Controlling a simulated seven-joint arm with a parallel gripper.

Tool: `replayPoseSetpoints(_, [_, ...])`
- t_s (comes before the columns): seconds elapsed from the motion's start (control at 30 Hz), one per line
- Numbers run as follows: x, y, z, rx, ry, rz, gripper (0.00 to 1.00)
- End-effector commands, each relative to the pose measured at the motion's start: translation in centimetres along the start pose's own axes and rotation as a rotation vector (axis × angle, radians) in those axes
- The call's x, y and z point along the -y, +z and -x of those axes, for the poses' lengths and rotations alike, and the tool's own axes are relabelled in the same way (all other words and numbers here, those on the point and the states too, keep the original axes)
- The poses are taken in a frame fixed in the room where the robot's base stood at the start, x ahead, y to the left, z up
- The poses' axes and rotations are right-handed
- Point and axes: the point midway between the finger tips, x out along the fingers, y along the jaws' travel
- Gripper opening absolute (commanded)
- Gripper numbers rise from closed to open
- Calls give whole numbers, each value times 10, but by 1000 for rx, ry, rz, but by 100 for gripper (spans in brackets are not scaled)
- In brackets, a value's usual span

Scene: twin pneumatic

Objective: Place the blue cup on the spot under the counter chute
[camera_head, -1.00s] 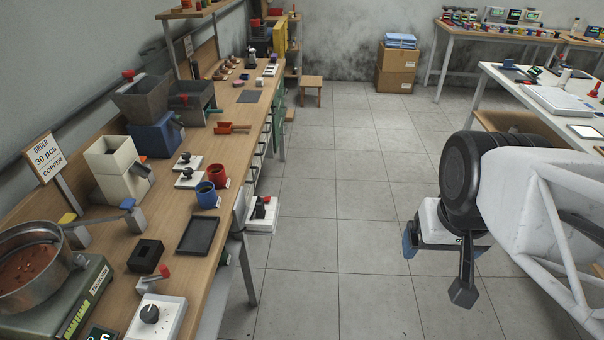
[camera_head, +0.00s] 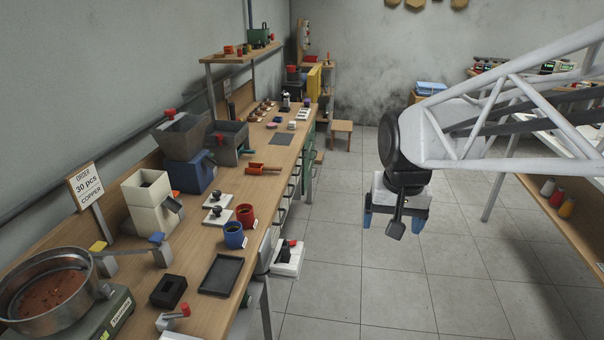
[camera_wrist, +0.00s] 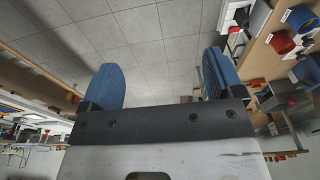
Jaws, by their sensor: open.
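The blue cup (camera_head: 234,236) stands upright on the left workbench, just in front of a red cup (camera_head: 246,216). In the wrist view the blue cup (camera_wrist: 304,69) shows at the right edge beside the red cup (camera_wrist: 282,43). A cream hopper machine (camera_head: 147,205) with a dark chute (camera_head: 173,205) stands on the bench to the left of the cups. I cannot tell for sure that this is the counter chute, and no marked spot is clear under it. My gripper (camera_head: 394,222) is open and empty over the floor aisle, right of the bench and apart from the cups; its blue fingers (camera_wrist: 160,82) are spread.
A black tray (camera_head: 221,275), black box (camera_head: 168,291) and steel pan (camera_head: 52,292) occupy the near bench. White knob pads (camera_head: 218,214), an orange scoop (camera_head: 263,169) and grey hoppers (camera_head: 185,138) stand farther back. The floor (camera_head: 330,250) between bench and arm is clear.

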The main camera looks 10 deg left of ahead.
Motion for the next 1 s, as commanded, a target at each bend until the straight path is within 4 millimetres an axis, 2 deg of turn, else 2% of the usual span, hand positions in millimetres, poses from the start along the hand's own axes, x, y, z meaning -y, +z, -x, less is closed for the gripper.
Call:
replayPoseSetpoints(0.03, [12, -11, -4, 7, -1, 6, 87])
replayPoseSetpoints(0.2, [48, -44, -18, 26, -5, 13, 87])
replayPoseSetpoints(0.5, [120, -93, -50, 58, -7, 26, 87])
replayPoseSetpoints(0.7, [173, -119, -78, 79, -5, 34, 87])
replayPoseSetpoints(1.0, [260, -145, -126, 110, 2, 47, 87])
